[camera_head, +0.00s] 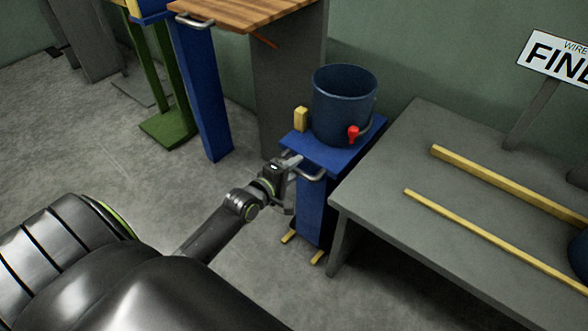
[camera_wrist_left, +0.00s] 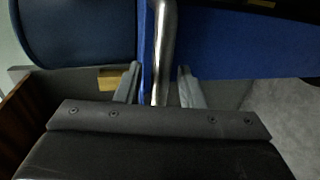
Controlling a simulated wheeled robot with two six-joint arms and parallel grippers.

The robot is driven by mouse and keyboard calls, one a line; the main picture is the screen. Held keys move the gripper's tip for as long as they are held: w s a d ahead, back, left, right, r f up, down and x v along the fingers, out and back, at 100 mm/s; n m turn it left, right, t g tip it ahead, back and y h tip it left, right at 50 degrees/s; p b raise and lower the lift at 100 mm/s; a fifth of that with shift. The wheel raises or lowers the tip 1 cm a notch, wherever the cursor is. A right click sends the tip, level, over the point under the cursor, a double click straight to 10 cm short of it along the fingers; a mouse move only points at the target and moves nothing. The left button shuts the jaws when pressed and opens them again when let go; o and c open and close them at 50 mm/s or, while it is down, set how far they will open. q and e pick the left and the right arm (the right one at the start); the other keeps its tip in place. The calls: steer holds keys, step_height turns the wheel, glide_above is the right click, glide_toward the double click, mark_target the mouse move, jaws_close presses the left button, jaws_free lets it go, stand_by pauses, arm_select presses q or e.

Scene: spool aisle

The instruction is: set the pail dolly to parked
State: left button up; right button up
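The pail dolly is a blue stand (camera_head: 312,212) with a dark blue pail (camera_head: 345,105) on its top plate. A red tap-like part (camera_head: 353,133) is low on the pail, and a yellow block (camera_head: 300,118) stands beside it. A grey metal handle (camera_head: 316,177) sticks out from the front edge of the top. My left gripper (camera_head: 291,180) is at this handle. In the left wrist view, the handle bar (camera_wrist_left: 163,50) runs between its two spread fingers (camera_wrist_left: 158,88), with gaps on both sides. The pail also shows there (camera_wrist_left: 75,35). My right gripper is out of view.
A grey table (camera_head: 420,205) with yellow bars (camera_head: 490,240) stands close on the right of the dolly. A wooden-topped bench (camera_head: 245,12) and blue post (camera_head: 200,85) stand behind left. Yellow feet (camera_head: 290,237) show under the dolly. The floor (camera_head: 90,140) on the left is open.

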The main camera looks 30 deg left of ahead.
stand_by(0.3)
arm_select(q)
jaws_close()
steer(key=shift+w, duration=0.15)
